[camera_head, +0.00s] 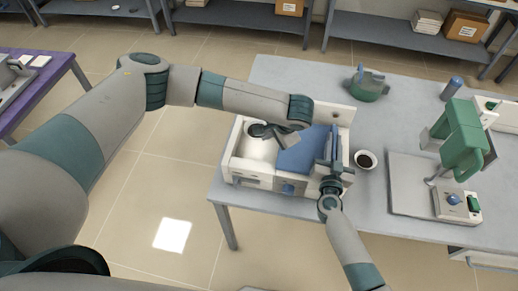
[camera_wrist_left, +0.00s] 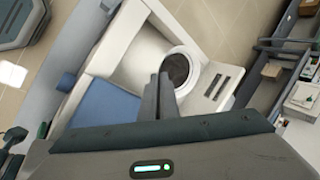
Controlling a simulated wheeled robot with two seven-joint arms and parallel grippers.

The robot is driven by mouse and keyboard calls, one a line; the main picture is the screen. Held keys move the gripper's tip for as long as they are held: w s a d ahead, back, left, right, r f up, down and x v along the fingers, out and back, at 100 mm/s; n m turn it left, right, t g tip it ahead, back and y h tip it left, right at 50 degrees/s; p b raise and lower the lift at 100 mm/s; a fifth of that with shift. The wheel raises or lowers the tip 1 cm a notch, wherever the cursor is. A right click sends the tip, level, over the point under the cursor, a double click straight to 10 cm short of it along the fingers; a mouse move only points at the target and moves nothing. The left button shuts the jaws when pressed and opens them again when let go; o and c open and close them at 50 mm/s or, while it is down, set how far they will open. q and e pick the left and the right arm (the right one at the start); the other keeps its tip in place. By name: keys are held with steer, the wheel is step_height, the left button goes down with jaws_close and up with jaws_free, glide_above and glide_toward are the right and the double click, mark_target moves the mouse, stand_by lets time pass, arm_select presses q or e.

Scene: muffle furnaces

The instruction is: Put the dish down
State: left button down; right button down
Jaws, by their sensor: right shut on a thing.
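The dish (camera_head: 366,160) is a small white round bowl with dark contents, to the right of the white furnace. My right gripper (camera_head: 346,169) is shut on its left edge. The dish is over the table top, and I cannot tell whether its base touches. My left gripper (camera_head: 286,138) is over the furnace (camera_head: 254,148), near its round dark opening and blue panel (camera_head: 304,152). In the left wrist view its fingers (camera_wrist_left: 163,96) look shut together with nothing between them, beside the round opening (camera_wrist_left: 178,68). The dish is not clear in that view.
The grey table (camera_head: 298,82) has bare room behind the furnace. A green device (camera_head: 461,140) on a pale plate (camera_head: 408,190) stands at the right.

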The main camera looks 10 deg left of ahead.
arm_select(q)
steer(key=shift+w+d, duration=0.15)
steer(key=shift+w, duration=0.3)
arm_select(e)
steer(key=shift+d, duration=0.15)
arm_select(q)
steer(key=shift+f, duration=0.1)
glide_above(263, 154)
steer(key=s+d, duration=0.2)
steer(key=shift+w+a+f, duration=0.1)
steer(key=shift+f, duration=1.45)
steer(key=shift+w+a+f, duration=0.1)
steer(key=shift+f, duration=1.45)
steer(key=shift+f, duration=1.85)
steer(key=shift+f, duration=0.35)
steer(key=c, duration=2.3)
jaws_free()
steer(key=shift+r, duration=0.1)
